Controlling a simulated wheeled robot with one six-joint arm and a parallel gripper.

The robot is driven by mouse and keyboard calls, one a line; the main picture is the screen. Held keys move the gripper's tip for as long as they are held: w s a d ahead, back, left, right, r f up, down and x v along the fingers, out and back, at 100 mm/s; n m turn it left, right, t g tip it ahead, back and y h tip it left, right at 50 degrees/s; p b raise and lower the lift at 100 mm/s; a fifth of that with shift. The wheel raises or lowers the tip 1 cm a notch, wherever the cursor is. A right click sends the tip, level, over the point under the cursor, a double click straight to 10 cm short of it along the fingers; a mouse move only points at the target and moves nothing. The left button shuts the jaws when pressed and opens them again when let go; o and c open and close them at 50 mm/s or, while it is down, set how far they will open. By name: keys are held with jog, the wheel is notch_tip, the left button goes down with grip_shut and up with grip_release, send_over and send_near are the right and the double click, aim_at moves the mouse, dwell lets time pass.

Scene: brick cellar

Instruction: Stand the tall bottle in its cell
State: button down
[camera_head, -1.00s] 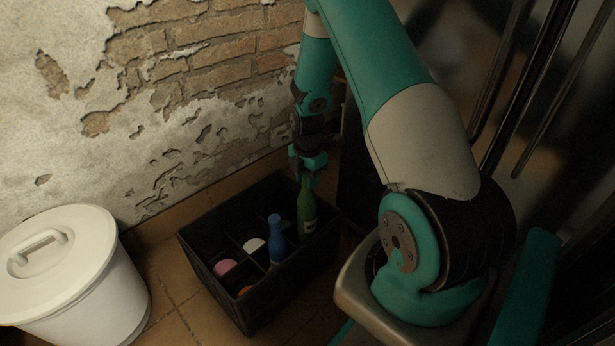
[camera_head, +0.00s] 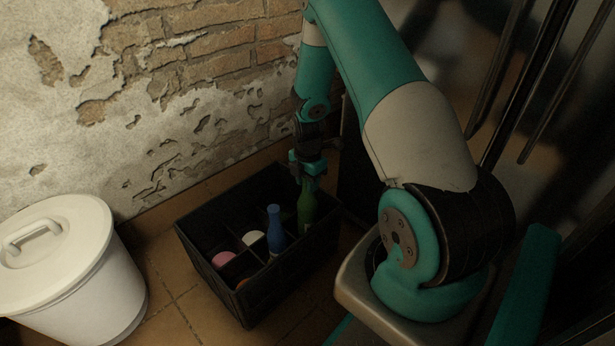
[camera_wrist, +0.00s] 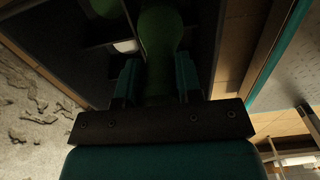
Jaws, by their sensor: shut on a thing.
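The tall green bottle (camera_head: 306,207) is upright at the right side of the black divided crate (camera_head: 258,309). Its lower part is hidden behind the crate's walls and dividers, so I cannot tell whether its base touches the cell floor. My gripper (camera_head: 309,180) is above the crate and shut on the bottle's neck. In the wrist view the green bottle (camera_wrist: 161,35) runs between the two teal fingers of my gripper (camera_wrist: 157,85). A blue bottle (camera_head: 275,230) stands in the crate just left of the green one.
In other cells are a pink round top (camera_head: 223,259) and a white round top (camera_head: 253,238). A white lidded bin (camera_head: 75,270) stands left of the crate. The peeling brick wall (camera_head: 190,110) is close behind. Tiled floor (camera_head: 165,285) is free between bin and crate.

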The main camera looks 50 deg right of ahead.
jog(key=shift+f, duration=0.85)
jog(key=shift+f+b, duration=0.5)
jog(key=shift+f, duration=0.1)
jog(key=c, duration=0.7)
grip_release()
notch_tip(320, 180, up, 18)
jog(key=p, duration=0.8)
jog(key=shift+f, duration=0.25)
